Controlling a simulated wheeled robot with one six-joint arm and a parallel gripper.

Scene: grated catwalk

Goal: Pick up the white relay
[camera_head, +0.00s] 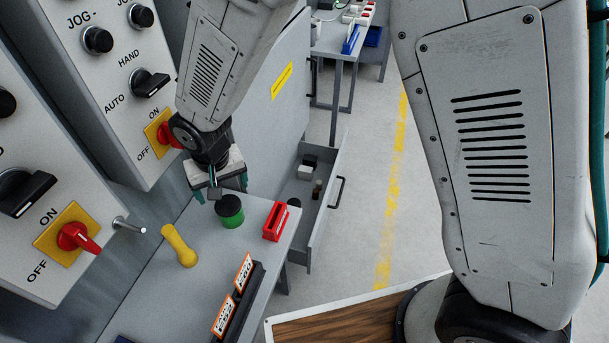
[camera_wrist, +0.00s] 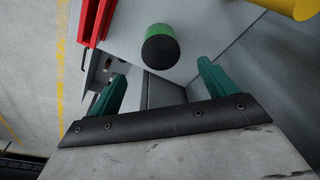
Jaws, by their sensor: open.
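A small white block with a dark part (camera_head: 308,163), which may be the white relay, lies in the open drawer (camera_head: 327,200) under the bench. It is too small to identify surely. My gripper (camera_head: 221,188) is open, over the bench top and left of the drawer. In the wrist view my gripper (camera_wrist: 161,75) has its two green fingers spread with nothing held between them. A green cylinder with a black top (camera_head: 230,211) stands on the bench near the gripper; it also shows beyond the fingers in the wrist view (camera_wrist: 161,48). The drawer's contents are mostly hidden there.
On the bench (camera_head: 150,285) are a red holder (camera_head: 276,221), a yellow handle-shaped object (camera_head: 179,246) and a black rack with orange-white labels (camera_head: 237,300). Control panels with knobs stand left. Another table (camera_head: 335,45) stands behind. Floor right of the drawer is clear.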

